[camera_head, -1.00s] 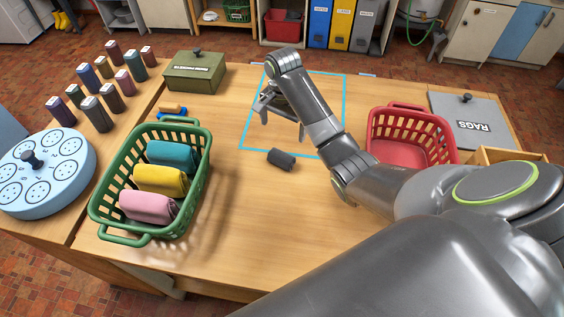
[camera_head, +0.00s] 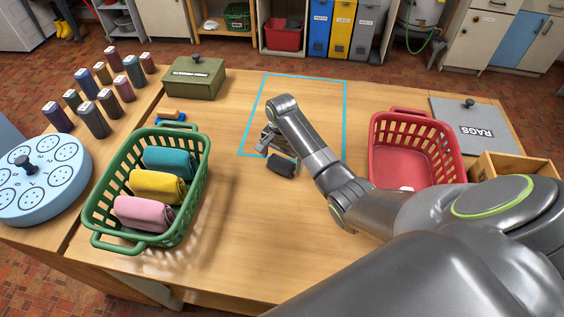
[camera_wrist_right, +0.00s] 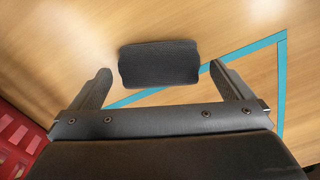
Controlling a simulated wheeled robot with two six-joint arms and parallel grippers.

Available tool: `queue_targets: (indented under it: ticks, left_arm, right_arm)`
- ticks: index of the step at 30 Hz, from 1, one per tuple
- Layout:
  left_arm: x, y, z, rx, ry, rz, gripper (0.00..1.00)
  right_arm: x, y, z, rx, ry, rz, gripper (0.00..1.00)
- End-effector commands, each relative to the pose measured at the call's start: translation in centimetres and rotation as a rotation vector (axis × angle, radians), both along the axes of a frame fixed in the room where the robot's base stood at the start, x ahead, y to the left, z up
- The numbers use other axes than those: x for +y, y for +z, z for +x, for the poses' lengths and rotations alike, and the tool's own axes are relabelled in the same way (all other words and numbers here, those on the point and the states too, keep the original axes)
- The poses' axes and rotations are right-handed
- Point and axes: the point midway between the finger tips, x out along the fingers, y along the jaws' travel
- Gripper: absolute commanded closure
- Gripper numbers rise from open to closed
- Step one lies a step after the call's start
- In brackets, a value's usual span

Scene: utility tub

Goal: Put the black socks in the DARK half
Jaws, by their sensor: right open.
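The black socks (camera_head: 282,166), a dark grey-black roll, lie on the table at the near edge of the blue taped outline. My right gripper (camera_head: 270,147) is open just behind and above them. In the right wrist view the socks (camera_wrist_right: 160,63) lie crosswise just ahead of the two open fingers (camera_wrist_right: 159,72), not gripped. No label reading DARK can be made out; the arm hides part of the table at the right. My left gripper is not in view.
A green basket (camera_head: 107,238) holds teal, yellow and pink rolls. A red basket (camera_head: 416,118) with something small and white inside stands right of the taped outline (camera_head: 345,105). A wooden box (camera_head: 519,162), a grey RAGS lid (camera_head: 468,128) and a green box (camera_head: 194,80) stand around.

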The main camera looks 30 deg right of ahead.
Motion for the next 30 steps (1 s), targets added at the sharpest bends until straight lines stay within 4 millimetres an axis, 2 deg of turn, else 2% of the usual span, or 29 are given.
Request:
queue_targets:
  ticks: [4, 11, 22, 30]
  left_arm:
    - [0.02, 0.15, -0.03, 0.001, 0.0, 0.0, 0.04]
    - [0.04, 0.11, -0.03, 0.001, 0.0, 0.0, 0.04]
    - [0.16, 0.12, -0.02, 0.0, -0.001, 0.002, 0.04]
    - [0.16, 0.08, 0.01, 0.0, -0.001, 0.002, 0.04]
  right_arm:
    - [0.01, -1.09, -0.06, 0.001, 0.001, 0.0, 0.0]
    - [-0.01, -1.22, -0.05, 0.001, 0.001, -0.001, 0.0]
    - [-0.03, -1.18, -0.04, 0.001, 0.0, -0.001, 0.48]
    - [-0.04, -0.88, 0.01, -0.001, 0.001, 0.0, 0.48]
